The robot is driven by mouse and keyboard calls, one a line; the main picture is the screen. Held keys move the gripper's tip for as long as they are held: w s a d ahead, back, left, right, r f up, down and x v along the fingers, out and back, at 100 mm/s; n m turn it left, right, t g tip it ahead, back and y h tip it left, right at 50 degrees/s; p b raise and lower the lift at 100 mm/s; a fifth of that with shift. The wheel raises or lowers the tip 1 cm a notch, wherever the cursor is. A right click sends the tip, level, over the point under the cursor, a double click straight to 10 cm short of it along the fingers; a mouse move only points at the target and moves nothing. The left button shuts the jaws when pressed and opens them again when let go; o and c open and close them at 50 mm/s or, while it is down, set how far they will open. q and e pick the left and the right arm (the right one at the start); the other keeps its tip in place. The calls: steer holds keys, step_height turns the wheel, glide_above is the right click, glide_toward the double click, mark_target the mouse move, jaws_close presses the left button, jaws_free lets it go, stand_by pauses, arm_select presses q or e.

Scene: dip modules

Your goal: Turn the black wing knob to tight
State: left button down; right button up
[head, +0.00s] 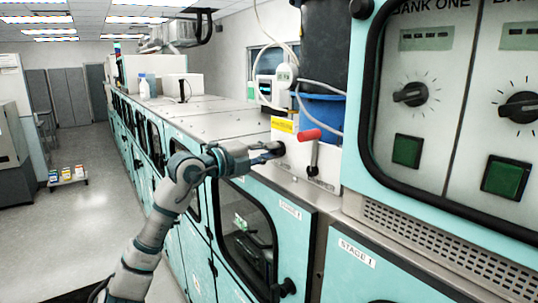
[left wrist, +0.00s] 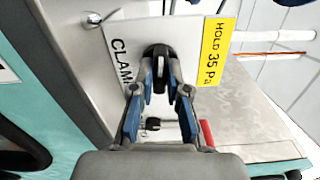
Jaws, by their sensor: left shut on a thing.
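In the head view my left gripper (head: 273,151) reaches in from the left to the panel and largely covers the knob. I cannot read the knob's setting, as no tight mark is visible. My right gripper is in neither view.
A blue bucket (head: 322,112) and pale tubes are behind. Teal cabinet doors (head: 290,225) lie below; open floor is at left.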

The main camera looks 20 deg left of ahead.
arm_select(q)
steer(key=shift+a+n, duration=0.1)
steer(key=shift+n, duration=0.5)
steer(key=c, duration=1.2)
jaws_free()
steer(key=shift+w, duration=0.1)
steer(key=shift+o, duration=0.2)
steer(key=shift+w+f, duration=0.15)
steer(key=v, duration=1.2)
steer(key=shift+a, duration=0.2)
steer(key=shift+w+d, duration=0.1)
steer(key=shift+d, duration=0.05)
